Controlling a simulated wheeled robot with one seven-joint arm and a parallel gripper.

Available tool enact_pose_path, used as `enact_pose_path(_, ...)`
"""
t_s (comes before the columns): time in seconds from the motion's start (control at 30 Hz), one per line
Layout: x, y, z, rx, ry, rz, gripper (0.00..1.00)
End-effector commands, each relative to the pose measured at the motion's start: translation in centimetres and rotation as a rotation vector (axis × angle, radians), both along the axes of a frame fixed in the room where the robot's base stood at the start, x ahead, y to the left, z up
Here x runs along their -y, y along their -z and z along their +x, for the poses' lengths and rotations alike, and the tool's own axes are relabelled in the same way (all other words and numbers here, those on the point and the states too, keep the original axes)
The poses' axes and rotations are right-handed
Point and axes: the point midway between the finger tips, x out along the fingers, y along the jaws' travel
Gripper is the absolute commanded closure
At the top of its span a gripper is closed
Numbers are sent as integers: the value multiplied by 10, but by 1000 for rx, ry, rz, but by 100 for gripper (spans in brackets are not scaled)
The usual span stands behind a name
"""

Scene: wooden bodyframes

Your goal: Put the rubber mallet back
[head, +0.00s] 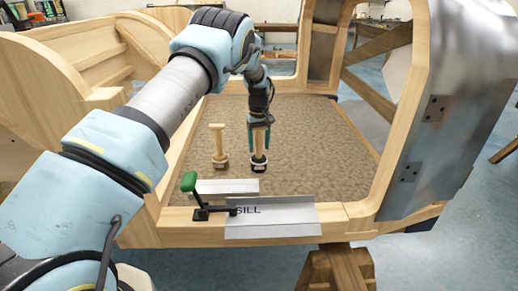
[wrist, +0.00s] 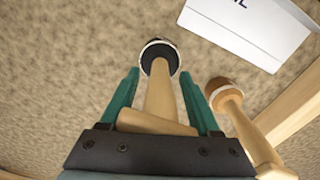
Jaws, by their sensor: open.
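The rubber mallet (head: 258,166), with a dark head and a pale ring, stands head down on the carpeted floor (head: 310,135) inside the wooden bodyframe, its wooden handle pointing up. It also shows in the wrist view (wrist: 160,57). My gripper (head: 260,149) is above it, pointing down. In the wrist view my gripper (wrist: 159,75) is open, with one teal finger on each side of the handle. Small gaps show between the handle and the fingers. The upper handle is partly hidden by the gripper in the head view.
A second mallet with a brown head (head: 220,161) stands close to the left; it also shows in the wrist view (wrist: 223,93). A green-handled clamp (head: 189,183) and a SILL card (head: 272,217) are on the front sill. A metal-clad post (head: 430,110) rises at right.

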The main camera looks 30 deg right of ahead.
Motion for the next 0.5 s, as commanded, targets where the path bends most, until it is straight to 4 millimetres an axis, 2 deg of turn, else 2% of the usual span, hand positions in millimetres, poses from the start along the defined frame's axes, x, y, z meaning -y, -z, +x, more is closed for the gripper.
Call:
enact_pose_path(0.3,1,-66,1,4,0,-3,37)
enact_pose_path(0.5,0,-95,0,2,1,-1,37)
